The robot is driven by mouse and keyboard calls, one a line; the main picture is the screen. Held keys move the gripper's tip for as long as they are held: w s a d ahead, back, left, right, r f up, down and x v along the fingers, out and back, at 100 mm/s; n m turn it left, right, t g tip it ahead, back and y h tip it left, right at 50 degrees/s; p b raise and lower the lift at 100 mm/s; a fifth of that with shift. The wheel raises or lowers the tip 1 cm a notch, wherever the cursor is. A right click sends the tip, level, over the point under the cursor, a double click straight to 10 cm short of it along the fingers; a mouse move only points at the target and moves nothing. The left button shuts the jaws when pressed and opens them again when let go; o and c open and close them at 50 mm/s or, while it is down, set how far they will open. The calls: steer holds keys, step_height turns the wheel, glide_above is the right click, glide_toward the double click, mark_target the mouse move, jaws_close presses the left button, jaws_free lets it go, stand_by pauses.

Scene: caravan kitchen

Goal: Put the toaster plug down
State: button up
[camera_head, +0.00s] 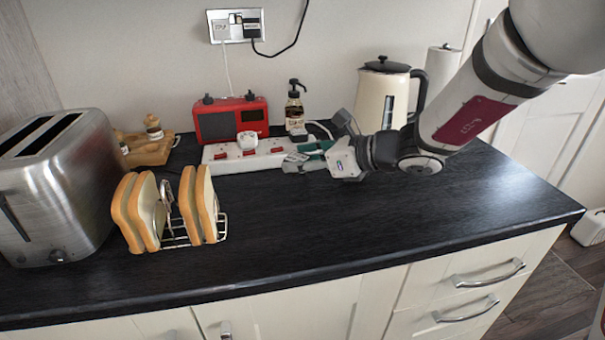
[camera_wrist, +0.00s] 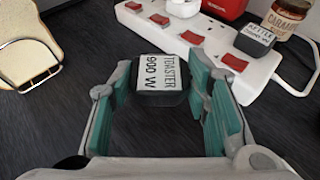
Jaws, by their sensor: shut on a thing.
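The toaster plug (camera_wrist: 160,85) is a dark plug with a white label reading "TOASTER 900 W". In the wrist view it sits between the teal-padded fingers of my gripper (camera_wrist: 158,78), which is shut on it. In the head view my gripper (camera_head: 303,160) is low over the counter, at the right end of the white power strip (camera_head: 222,162). The plug is mostly hidden by the fingers there. In the wrist view the plug is in front of the strip (camera_wrist: 150,32), apart from its sockets. I cannot tell whether it touches the dark worktop (camera_head: 330,215).
A white plug (camera_head: 247,140) and a kettle plug (camera_wrist: 262,38) sit in the strip. Behind are a red radio (camera_head: 232,118), a sauce bottle (camera_head: 295,110) and a kettle (camera_head: 382,98). The toaster (camera_head: 60,185) and toast rack (camera_head: 180,238) stand left. The front right worktop is clear.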

mark_target(302, 174)
steer(key=shift+f+b, duration=0.5)
steer(key=shift+f, duration=1.25)
steer(key=shift+f, duration=0.1)
steer(key=o, duration=1.2)
steer(key=shift+f, duration=0.1)
steer(key=shift+c, duration=0.2)
steer(key=shift+r, duration=0.2)
steer(key=p+v, duration=0.2)
steer(key=v, duration=1)
steer(key=shift+s, duration=0.1)
